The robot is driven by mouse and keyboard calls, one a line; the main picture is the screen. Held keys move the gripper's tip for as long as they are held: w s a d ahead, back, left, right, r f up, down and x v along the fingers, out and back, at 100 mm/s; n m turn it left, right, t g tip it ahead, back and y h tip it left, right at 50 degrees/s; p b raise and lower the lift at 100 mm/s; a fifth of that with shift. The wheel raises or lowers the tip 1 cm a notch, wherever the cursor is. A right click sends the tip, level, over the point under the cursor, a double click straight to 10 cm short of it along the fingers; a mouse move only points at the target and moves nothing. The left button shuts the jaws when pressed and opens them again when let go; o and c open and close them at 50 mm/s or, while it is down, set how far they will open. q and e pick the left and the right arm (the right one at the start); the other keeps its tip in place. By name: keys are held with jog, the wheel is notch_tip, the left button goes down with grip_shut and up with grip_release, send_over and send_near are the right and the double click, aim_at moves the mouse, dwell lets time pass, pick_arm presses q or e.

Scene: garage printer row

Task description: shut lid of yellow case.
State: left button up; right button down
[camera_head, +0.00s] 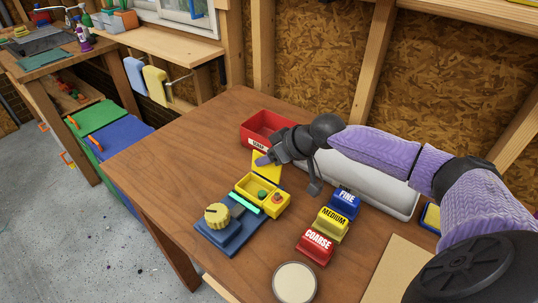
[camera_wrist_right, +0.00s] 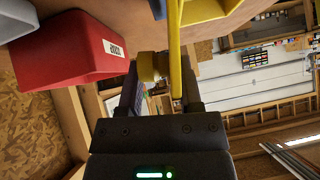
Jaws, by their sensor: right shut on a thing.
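The yellow case (camera_head: 245,184) sits on the wooden workbench with its lid (camera_head: 269,166) standing up at the back, open. Inside the case are a green and a red round piece. My right gripper (camera_head: 264,160) reaches in from the right and is shut on the upper part of the lid. In the right wrist view the lid (camera_wrist_right: 174,60) shows as a thin yellow panel between the fingers of my right gripper (camera_wrist_right: 164,88). My left gripper is not in view.
A red bin (camera_head: 253,128) stands close behind the lid. In front is a blue unit (camera_head: 222,238) with a yellow knob. FINE, MEDIUM and COARSE blocks (camera_head: 330,222) stand at right, with a round pale-topped thing (camera_head: 295,282) nearer. The bench's left part is clear.

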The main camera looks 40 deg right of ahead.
jog(key=shift+r+p, duration=0.2)
jog(key=shift+p, duration=0.35)
jog(key=h+p, duration=0.1)
jog(key=p, duration=0.2)
jog(key=a+n+h+p, duration=0.1)
jog(key=p, duration=0.2)
jog(key=a+t+h+p, duration=0.1)
jog(key=p, duration=0.2)
jog(key=shift+s+r+n+h, duration=0.25)
jog(key=shift+r+n+h, duration=0.05)
jog(key=shift+r+n, duration=0.1)
jog(key=shift+s+a+f+n+t+h+p, duration=0.1)
jog(key=shift+a+f+n+t+h+p, duration=0.2)
jog(key=shift+h+p, duration=0.35)
jog(key=shift+a, duration=0.1)
jog(key=shift+n+h, duration=0.25)
jog(key=shift+n, duration=0.05)
